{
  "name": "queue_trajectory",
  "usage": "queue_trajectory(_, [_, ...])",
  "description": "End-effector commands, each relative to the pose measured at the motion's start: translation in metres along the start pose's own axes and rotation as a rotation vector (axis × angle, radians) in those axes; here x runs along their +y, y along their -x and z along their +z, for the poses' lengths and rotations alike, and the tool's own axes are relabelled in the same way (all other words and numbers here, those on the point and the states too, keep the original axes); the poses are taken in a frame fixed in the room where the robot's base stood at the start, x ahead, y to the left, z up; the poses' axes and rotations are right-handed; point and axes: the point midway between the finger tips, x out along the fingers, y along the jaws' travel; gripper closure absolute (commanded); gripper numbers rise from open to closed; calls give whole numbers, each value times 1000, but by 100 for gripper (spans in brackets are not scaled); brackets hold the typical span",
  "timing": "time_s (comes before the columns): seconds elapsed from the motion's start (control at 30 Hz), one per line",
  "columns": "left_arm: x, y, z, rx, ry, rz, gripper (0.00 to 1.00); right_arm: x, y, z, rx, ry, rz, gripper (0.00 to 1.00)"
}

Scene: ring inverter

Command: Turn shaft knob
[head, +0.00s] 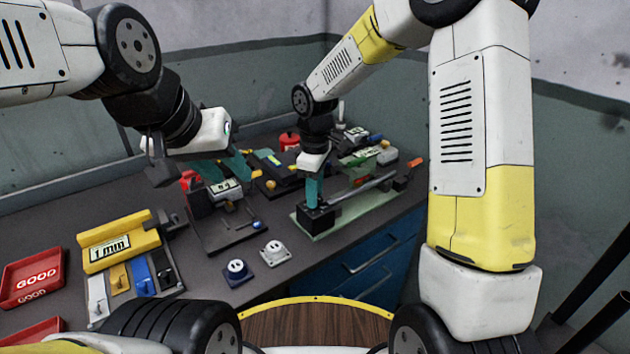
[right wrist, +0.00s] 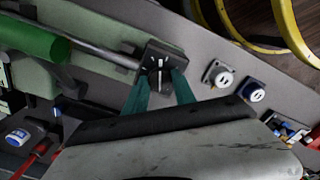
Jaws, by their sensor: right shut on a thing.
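The shaft (head: 368,187) is a grey metal rod lying along a pale green base (head: 328,230). A dark block (head: 318,219) stands at its near end; it also shows in the right wrist view (right wrist: 172,50). The dark knob with a white mark (right wrist: 159,65) is on that block. My right gripper (head: 314,203) points down at the block, and its teal fingers (right wrist: 160,88) are shut on the knob, partly hiding it. My left gripper (head: 225,170) is open, its teal fingers spread above a small device with a display (head: 225,188).
Two small socket-like blocks, one dark blue (head: 237,272) and one white (head: 274,252), sit on the grey bench. A yellow "1 mm" gauge stand (head: 122,243) and red "GOOD" trays (head: 32,279) are at left. An orange-tipped part (head: 413,168) lies beyond the shaft.

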Motion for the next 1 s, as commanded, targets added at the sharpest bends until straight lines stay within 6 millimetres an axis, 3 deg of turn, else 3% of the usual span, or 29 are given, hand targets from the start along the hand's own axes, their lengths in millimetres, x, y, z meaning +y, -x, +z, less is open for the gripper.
queue_trajectory(0.5, [0, 0, 0, 0, 0, 0, 64, 1, 1, 0, 1, -313, 2, 100])
queue_trajectory(1.0, [0, 0, 0, 0, 0, 0, 64, 1, 1, 0, 2, -360, 3, 100])
